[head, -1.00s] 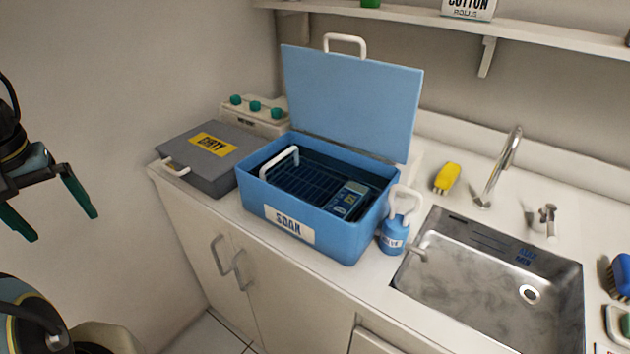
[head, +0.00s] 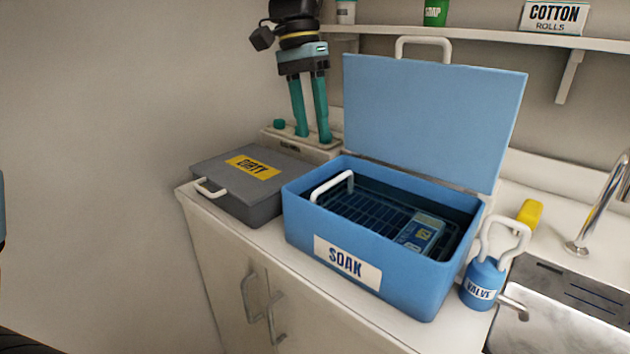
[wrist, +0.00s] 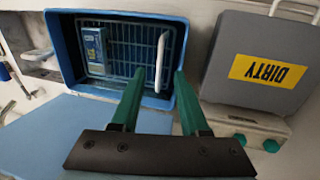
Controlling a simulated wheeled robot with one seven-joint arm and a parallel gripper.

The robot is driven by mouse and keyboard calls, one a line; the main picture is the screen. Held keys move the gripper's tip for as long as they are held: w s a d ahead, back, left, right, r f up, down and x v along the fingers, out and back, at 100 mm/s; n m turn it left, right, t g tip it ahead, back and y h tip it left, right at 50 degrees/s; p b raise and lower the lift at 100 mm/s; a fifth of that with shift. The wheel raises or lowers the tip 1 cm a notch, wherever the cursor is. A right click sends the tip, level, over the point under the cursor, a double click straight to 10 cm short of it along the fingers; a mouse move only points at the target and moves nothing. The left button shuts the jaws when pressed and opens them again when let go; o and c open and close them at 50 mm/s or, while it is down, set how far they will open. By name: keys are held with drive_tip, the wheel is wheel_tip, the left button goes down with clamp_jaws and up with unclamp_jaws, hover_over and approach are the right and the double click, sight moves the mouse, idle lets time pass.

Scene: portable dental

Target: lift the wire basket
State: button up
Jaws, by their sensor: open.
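The wire basket (head: 385,216) sits inside the blue SOAK tub (head: 300,217), whose blue lid (head: 430,115) stands open behind it. The basket's white handle (head: 332,186) stands up at its left end in the head view. In the wrist view the basket (wrist: 128,48) shows from above, with the white handle (wrist: 161,62) across its right part. A small blue labelled box (head: 420,232) lies at the basket's other end. My gripper (head: 313,138) is open and empty, pointing down. In the wrist view its green fingers (wrist: 157,102) appear near the tub's lower right edge, close to the handle's end.
A closed grey DIRTY box (head: 225,205) stands left of the tub. A device with green knobs (head: 279,125) is behind it. A blue VALVE bottle (head: 482,283), a yellow item (head: 530,214) and the sink (head: 550,310) are to the right. A shelf (head: 480,37) runs above.

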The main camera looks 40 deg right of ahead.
drive_tip(key=f, duration=0.3)
drive_tip(key=s+f, duration=0.1)
drive_tip(key=f, duration=0.2)
drive_tip(key=f+p, duration=0.1)
drive_tip(key=f, duration=0.3)
drive_tip(key=shift+s+d, duration=0.15)
drive_tip(key=shift+s, duration=0.25)
drive_tip(key=shift+c, duration=0.2)
drive_tip(key=shift+r, duration=0.1)
clamp_jaws()
idle(0.6)
